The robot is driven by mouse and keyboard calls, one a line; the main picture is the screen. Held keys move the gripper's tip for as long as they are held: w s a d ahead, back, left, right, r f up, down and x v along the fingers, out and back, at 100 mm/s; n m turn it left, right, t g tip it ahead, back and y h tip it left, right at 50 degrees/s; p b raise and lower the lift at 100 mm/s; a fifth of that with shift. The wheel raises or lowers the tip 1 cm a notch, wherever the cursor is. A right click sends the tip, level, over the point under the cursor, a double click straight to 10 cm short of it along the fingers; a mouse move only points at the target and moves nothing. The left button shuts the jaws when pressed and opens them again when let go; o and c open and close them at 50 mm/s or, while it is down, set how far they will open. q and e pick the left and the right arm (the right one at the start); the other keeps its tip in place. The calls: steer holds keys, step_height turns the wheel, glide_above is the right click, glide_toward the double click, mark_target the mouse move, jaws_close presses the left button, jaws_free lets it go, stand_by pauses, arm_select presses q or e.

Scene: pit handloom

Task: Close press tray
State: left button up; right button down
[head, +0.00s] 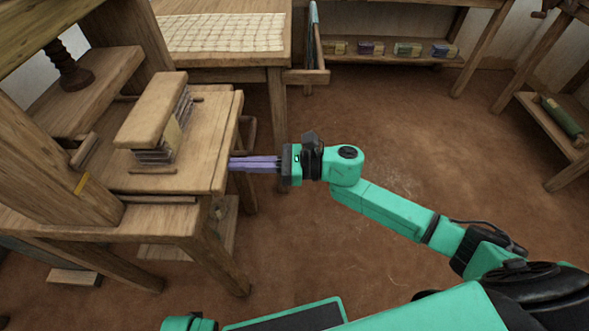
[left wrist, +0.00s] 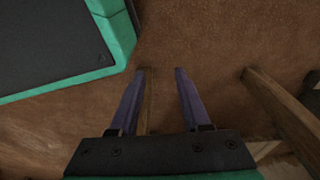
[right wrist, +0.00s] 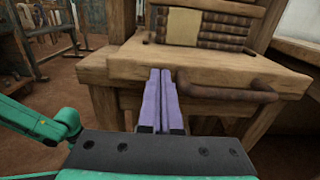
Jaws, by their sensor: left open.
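The press tray (head: 213,128) is a thick wooden board at the left of the head view, sticking out of the wooden press frame. Contact cannot be told. My left gripper (left wrist: 162,72) is open and empty above the floor.
The press frame's thick post (head: 55,150) stands left of the tray. A table with a pale woven grid (head: 220,33) is behind. A low shelf with several bundles (head: 390,55) is at the back. The brown floor right of the tray is clear.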

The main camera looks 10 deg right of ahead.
mark_target(179, 161)
steer(key=b+x, duration=0.3)
steer(key=x, duration=0.9)
steer(key=shift+w+a, duration=0.1)
steer(key=shift+a, duration=0.45)
arm_select(q)
steer(key=w+d+r, duration=0.2)
steer(key=w+r, duration=0.3)
steer(key=r, duration=0.3)
steer(key=shift+d+r, duration=0.15)
steer(key=shift+d, duration=0.15)
arm_select(e)
steer(key=shift+a+r, duration=0.1)
steer(key=shift+r, duration=0.15)
arm_select(q)
steer(key=shift+b, duration=0.4)
arm_select(e)
steer(key=shift+w, duration=0.1)
